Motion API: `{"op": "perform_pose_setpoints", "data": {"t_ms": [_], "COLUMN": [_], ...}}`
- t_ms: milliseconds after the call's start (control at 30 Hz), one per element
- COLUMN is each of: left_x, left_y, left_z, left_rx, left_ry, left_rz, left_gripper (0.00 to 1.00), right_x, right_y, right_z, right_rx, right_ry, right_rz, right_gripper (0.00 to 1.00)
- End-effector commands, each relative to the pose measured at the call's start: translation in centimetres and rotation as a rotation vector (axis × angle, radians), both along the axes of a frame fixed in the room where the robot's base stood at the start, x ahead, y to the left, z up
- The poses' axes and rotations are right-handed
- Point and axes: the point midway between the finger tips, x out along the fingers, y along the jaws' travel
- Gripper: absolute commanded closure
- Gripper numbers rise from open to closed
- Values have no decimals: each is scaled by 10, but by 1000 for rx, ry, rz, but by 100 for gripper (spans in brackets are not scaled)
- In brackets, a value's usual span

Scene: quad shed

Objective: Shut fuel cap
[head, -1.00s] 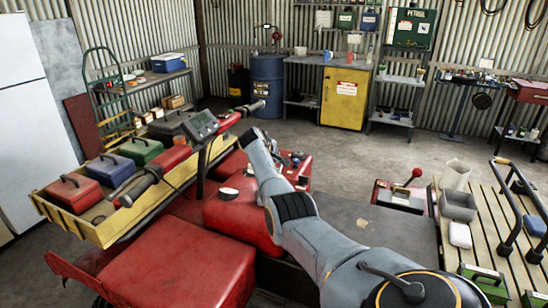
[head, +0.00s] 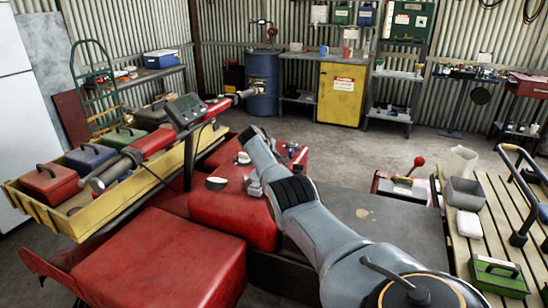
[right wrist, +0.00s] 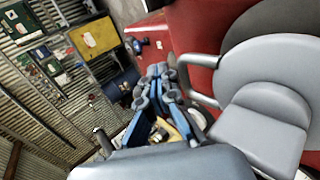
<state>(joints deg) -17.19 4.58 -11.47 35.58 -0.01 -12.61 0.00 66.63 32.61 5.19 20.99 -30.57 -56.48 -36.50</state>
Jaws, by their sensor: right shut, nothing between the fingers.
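The red quad body (head: 228,218) has a round cap with a pale top and dark rim (head: 216,183) on its upper face. A second similar round cap (head: 243,158) sits just beyond it. I cannot tell which is the fuel cap, or whether either is open. My right arm reaches over the red body from the lower right. My right gripper (head: 254,186) is mostly hidden behind that arm, just right of the nearer cap. In the right wrist view, my right gripper (right wrist: 168,84) is shut and empty beside a red surface (right wrist: 205,35). My left gripper is out of view.
A yellow tray (head: 50,218) holds several coloured cases. A slatted bench (head: 450,200) with bins stands at right. Open floor (head: 345,150) lies behind the quad.

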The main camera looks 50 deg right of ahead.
Motion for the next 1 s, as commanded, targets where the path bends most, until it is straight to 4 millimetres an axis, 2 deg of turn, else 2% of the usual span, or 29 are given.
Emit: {"op": "perform_pose_setpoints", "data": {"t_ms": [667,1000], "left_x": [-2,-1], "left_y": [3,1], "left_z": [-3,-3], "left_rx": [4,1], "left_ry": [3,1], "left_rz": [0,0], "left_gripper": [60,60], "right_x": [0,-4], "right_y": [4,20], "right_z": [-6,11], "right_rx": [6,2], "right_ry": [8,4], "right_rz": [1,1], "right_gripper": [100,100]}}
